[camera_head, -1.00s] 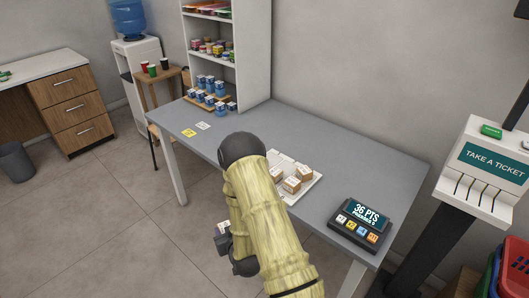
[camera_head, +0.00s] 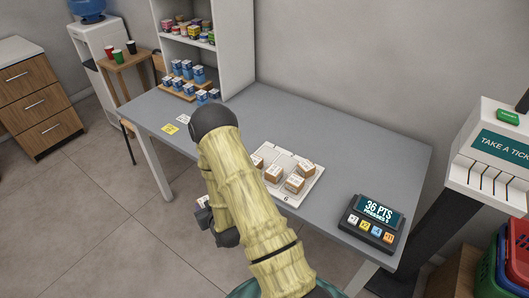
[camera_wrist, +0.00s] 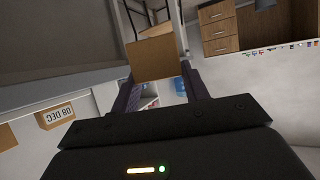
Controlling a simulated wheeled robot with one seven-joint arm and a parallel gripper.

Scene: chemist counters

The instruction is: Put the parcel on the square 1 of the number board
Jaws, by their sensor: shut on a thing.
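My gripper (camera_wrist: 160,88) is shut on a plain brown parcel (camera_wrist: 155,55), held between its fingertips in the wrist view. In the head view, my arm hides most of the gripper, low at the left of the arm and off the counter's front edge. The white number board (camera_head: 285,153) lies on the grey counter, right of my arm. Several brown and white parcels (camera_head: 294,184) stand on it. A 6 shows at its near edge; I cannot read a 1. A parcel marked 08 DEC (camera_wrist: 58,115) shows at the left of the wrist view.
A points device (camera_head: 371,222) reading 36 PTS stands on the counter (camera_head: 350,150), right of the board. Blue and white boxes (camera_head: 188,75) and a shelf (camera_head: 235,50) are at the back left. A ticket machine (camera_head: 490,150) stands at the right. Bare counter lies behind the board.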

